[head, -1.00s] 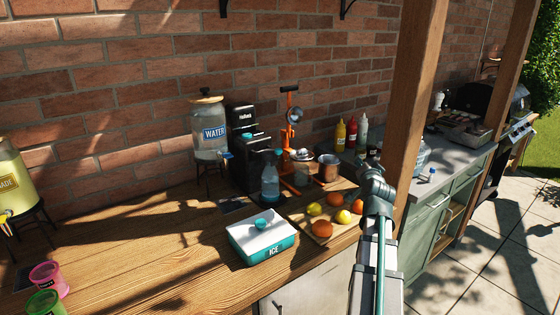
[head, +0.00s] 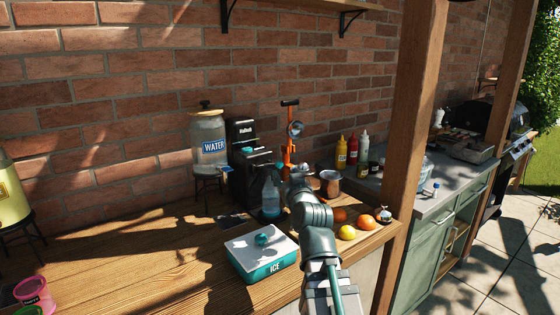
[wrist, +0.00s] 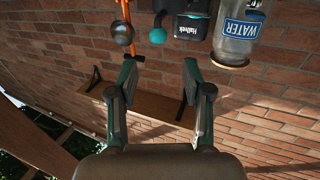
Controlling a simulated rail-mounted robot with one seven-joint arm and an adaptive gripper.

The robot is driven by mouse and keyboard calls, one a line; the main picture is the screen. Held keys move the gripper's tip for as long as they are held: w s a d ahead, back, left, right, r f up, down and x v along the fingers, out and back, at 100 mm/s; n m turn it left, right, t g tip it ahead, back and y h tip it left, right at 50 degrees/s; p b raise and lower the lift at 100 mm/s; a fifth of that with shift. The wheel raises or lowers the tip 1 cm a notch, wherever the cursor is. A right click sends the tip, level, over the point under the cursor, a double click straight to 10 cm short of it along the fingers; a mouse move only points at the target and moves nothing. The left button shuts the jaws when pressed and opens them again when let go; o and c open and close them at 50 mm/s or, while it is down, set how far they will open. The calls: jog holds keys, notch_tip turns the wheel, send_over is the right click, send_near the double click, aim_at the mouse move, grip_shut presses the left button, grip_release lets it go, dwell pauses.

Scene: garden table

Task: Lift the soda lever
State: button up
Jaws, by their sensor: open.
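The black soda machine (head: 243,150) stands against the brick wall with a clear bottle (head: 271,198) at its front. In the wrist view the machine (wrist: 192,28) appears upside down at the top. A teal ball knob, seemingly the lever's end (wrist: 157,36), sticks out beside it. My gripper (wrist: 160,68) is open and empty, its fingers spread on either side of the knob's line in that picture. The knob looks beyond the fingertips, with no contact visible. In the head view my arm is in front of the machine's right side and the fingers are hard to make out.
An orange juicer (head: 288,140) stands close right of the machine, a water dispenser (head: 208,140) close left. A teal ice box (head: 262,254) and citrus fruit (head: 347,232) are in front. A wooden post (head: 415,110) rises at right.

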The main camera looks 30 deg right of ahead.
aim_at(280, 164)
jog(key=p, duration=0.2)
jog(key=w+p, duration=0.1)
jog(key=p, duration=0.2)
jog(key=shift+w+d+r, duration=0.1)
jog(key=shift+w+r, duration=0.05)
jog(key=shift+r, duration=0.15)
jog(key=p, duration=0.5)
jog(key=shift+w+d, duration=0.2)
jog(key=shift+w, duration=0.15)
jog(key=x, duration=0.2)
jog(key=p+x, duration=0.1)
jog(key=x, duration=0.2)
jog(key=p+x, duration=0.1)
jog(key=x, duration=0.2)
jog(key=shift+f, duration=0.35)
jog(key=shift+c, duration=0.4)
grip_shut()
